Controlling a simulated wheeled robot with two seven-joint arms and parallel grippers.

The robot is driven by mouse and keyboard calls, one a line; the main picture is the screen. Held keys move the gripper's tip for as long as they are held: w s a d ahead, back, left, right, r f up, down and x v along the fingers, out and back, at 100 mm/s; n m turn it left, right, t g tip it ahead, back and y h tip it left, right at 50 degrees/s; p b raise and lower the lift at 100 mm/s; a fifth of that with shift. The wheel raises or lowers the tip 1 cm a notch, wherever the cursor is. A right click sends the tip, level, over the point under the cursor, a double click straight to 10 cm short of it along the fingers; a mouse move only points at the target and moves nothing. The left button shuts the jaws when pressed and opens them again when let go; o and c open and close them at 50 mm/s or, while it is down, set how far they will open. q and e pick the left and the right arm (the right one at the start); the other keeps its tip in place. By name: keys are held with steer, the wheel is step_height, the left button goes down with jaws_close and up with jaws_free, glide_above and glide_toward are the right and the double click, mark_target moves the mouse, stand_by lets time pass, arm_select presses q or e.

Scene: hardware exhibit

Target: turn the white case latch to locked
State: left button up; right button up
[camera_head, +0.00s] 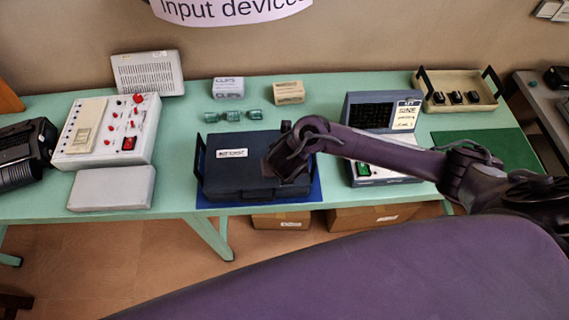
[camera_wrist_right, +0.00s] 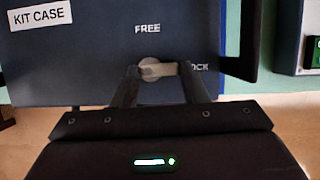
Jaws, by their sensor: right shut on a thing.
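The dark blue kit case (camera_head: 240,172) lies closed on the table; it also fills the upper part of the right wrist view (camera_wrist_right: 90,65). Its pale, whitish latch (camera_wrist_right: 160,69) has a round hub and a short bar pointing right, toward the LOCK label. The word FREE is printed above the hub. My right gripper (camera_wrist_right: 160,72) is shut on the latch, one finger on each side, and the right finger covers part of LOCK. In the head view my right gripper (camera_head: 286,166) hides the latch at the case's right side. My left gripper is not in view.
Black side handles stand up at both ends of the case, which rests on a blue mat (camera_head: 317,190). A grey device with a screen (camera_head: 372,112) stands close on the right. A control box (camera_head: 108,130) is at left. Small teal pieces (camera_head: 233,115) lie behind the case.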

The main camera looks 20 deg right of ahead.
steer(key=shift+m, duration=0.3)
steer(key=o, duration=1)
steer(key=p+v, duration=0.4)
steer(key=v, duration=0.3)
steer(key=shift+s+a+r, duration=0.1)
steer(key=shift+r, duration=0.25)
